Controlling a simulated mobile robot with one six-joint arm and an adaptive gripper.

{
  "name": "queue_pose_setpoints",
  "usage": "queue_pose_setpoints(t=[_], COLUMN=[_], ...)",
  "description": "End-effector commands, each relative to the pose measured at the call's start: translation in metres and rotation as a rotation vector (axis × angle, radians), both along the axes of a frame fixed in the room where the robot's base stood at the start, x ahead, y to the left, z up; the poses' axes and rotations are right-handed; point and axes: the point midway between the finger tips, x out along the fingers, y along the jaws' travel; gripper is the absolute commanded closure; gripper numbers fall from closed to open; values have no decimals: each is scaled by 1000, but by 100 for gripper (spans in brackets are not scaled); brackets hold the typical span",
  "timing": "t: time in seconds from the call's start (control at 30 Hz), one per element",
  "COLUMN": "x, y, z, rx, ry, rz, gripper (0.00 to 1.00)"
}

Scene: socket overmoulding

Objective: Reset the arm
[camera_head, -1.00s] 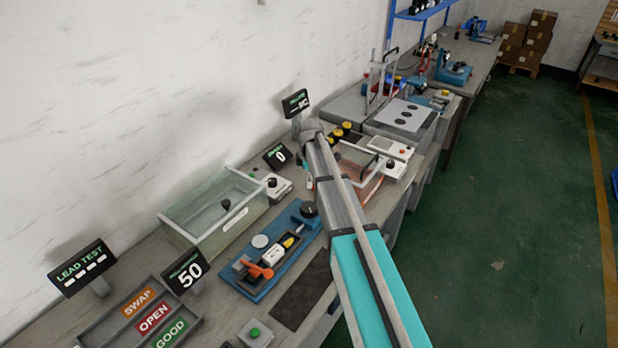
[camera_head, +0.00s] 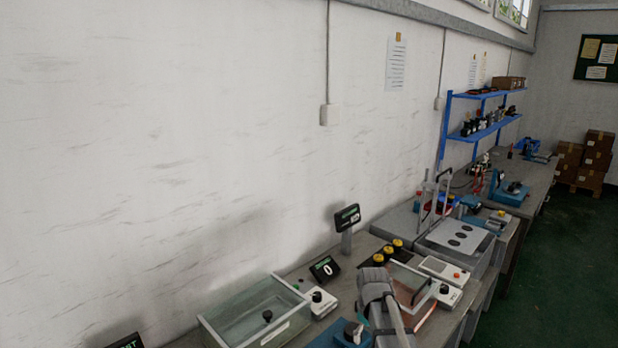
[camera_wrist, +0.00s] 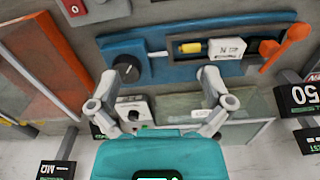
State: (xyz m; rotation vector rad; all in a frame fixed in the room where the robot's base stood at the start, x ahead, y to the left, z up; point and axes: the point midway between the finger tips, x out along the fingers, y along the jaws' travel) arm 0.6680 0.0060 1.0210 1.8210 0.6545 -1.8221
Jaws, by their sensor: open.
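My gripper (camera_wrist: 164,110) shows in the wrist view with its two grey fingers spread wide and nothing between them. Below the fingers in that picture lie a white control box (camera_wrist: 134,112) with a black knob and a glass tank (camera_wrist: 245,112). A blue fixture (camera_wrist: 120,48) with a black knob, a yellow-tipped part and an orange lever lies beyond the fingertips. In the head view my grey arm link reaches up from the bottom edge over the bench; the fingers are not seen there.
The glass tank (camera_head: 262,318) stands on the bench by the wall. A "0" display (camera_head: 325,268), a taller display on a post (camera_head: 347,217) and a grey press station (camera_head: 455,240) stand farther along. Blue shelves (camera_head: 480,130) hang above.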

Motion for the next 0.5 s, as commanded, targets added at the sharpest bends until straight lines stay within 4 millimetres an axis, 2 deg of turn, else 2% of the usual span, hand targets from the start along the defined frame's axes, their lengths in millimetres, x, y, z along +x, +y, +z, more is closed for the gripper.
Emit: queue_pose_setpoints(t=[0.03, 0.2, 0.4, 0.5], x=[-22, -69, -112, -124], y=[-1, -4, -6, -7], z=[0, 0, 0, 0], rx=[0, 0, 0, -1], ry=[0, 0, 0, -1], rz=[-68, -313, -555, -631], gripper=[0, 0, 0, 0])
